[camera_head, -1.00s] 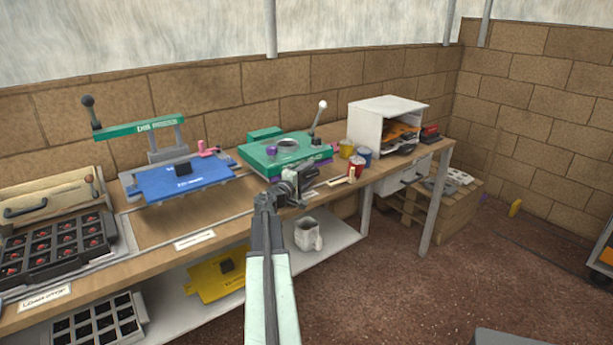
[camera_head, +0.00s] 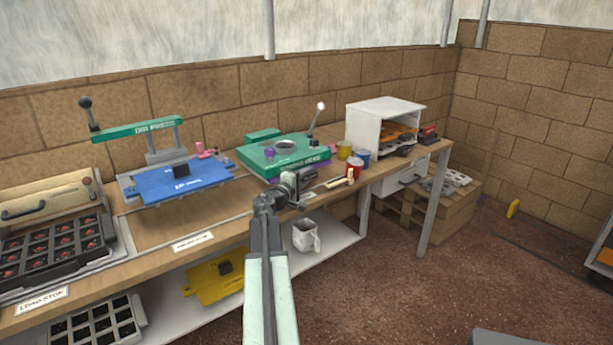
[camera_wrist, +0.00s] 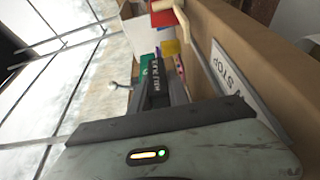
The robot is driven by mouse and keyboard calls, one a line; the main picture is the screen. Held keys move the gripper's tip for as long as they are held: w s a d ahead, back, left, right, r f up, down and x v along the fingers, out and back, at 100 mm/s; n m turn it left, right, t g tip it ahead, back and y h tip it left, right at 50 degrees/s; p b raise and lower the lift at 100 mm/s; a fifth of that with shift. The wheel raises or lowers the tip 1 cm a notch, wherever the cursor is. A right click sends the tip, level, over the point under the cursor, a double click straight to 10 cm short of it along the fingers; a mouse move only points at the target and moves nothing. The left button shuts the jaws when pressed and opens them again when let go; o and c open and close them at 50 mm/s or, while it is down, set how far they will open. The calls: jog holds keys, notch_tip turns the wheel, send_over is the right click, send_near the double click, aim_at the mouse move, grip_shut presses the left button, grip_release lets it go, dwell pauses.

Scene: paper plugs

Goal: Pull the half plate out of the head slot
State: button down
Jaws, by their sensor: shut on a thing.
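The green press head (camera_head: 262,163) stands on the bench, with a round hole in its top and a lever at its right. A purple edge shows under its right side, and I take it to be the half plate (camera_head: 318,165). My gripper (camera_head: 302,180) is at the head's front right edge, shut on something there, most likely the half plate. The gripped part is hidden behind the jaws. In the wrist view, dark fingers point at the green head (camera_wrist: 144,70), and a little purple (camera_wrist: 165,47) shows beyond them. How far the plate sits in the slot cannot be told.
A blue plate (camera_head: 180,182) lies at the left press. A white jug (camera_head: 305,237) stands on the lower shelf.

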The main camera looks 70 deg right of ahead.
jog(key=shift+s+a, duration=0.25)
jog(key=shift+s, duration=0.1)
dwell(0.3)
jog(key=c, duration=1.2)
grip_release()
jog(key=shift+o, duration=0.2)
jog(key=shift+a, duration=0.15)
jog(key=a, duration=0.2)
jog(key=w+a, duration=0.1)
jog(key=a, duration=0.4)
jog(key=shift+w+a, duration=0.2)
jog(key=shift+w, duration=0.05)
